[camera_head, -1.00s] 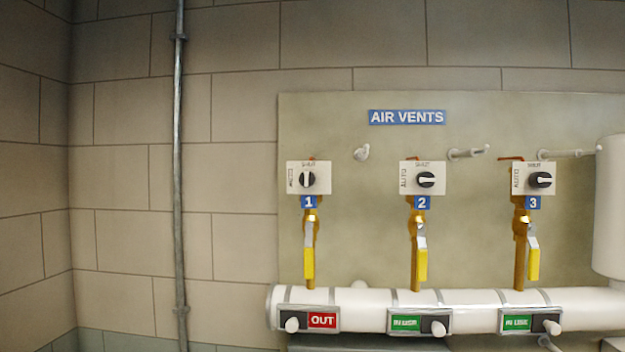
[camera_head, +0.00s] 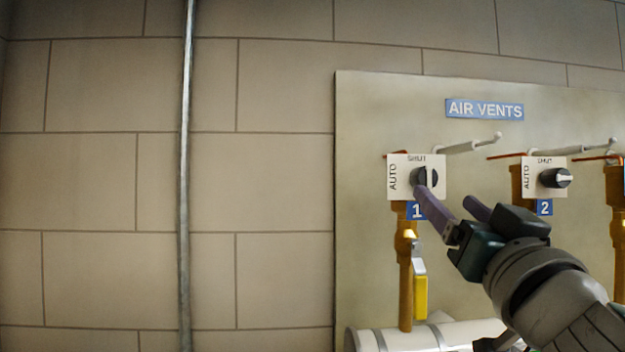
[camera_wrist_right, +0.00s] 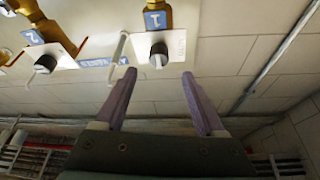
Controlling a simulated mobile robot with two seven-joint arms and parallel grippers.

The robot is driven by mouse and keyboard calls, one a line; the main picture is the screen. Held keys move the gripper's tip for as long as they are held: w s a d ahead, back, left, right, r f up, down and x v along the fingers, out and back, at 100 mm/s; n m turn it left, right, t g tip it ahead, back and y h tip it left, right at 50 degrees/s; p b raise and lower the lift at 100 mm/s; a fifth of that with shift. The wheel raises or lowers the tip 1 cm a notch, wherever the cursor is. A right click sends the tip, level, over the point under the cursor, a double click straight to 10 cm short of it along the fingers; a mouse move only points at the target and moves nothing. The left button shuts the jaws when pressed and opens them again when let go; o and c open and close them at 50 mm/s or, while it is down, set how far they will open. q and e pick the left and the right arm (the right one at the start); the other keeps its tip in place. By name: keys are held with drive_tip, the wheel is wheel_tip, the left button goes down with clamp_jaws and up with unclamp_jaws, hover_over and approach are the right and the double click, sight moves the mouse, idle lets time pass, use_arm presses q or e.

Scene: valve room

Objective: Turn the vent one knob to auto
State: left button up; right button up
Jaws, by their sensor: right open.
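The vent one knob (camera_head: 426,177) is black with a white mark and stands upright on its white plate (camera_head: 401,190), with AUTO at the plate's left and SHUT at its top. The blue label 1 (camera_head: 416,211) is below, partly behind a finger. My right gripper (camera_head: 446,197) is open and empty, its purple fingers reaching up from the lower right. One fingertip overlaps the knob's lower edge in the head view. In the right wrist view the knob (camera_wrist_right: 158,54) lies beyond and between the open fingertips (camera_wrist_right: 159,74), apparently not gripped. My left gripper is out of view.
The vent 2 knob (camera_head: 555,178) lies sideways to the right. A yellow lever (camera_head: 420,297) hangs below vent one, above a white pipe (camera_head: 367,341). A white rod (camera_head: 468,146) sticks out above the knob. Bare wall and a grey conduit (camera_head: 186,180) are at left.

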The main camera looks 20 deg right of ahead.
sight(428, 179)
drive_tip(key=p+x, duration=0.1)
drive_tip(key=x, duration=0.6)
drive_tip(key=shift+d+r, duration=0.1)
drive_tip(key=shift+d, duration=0.05)
drive_tip(key=shift+w+d+r, duration=0.1)
drive_tip(key=shift+w, duration=0.25)
drive_tip(key=shift+c, duration=0.2)
drive_tip(key=c, duration=0.3)
clamp_jaws()
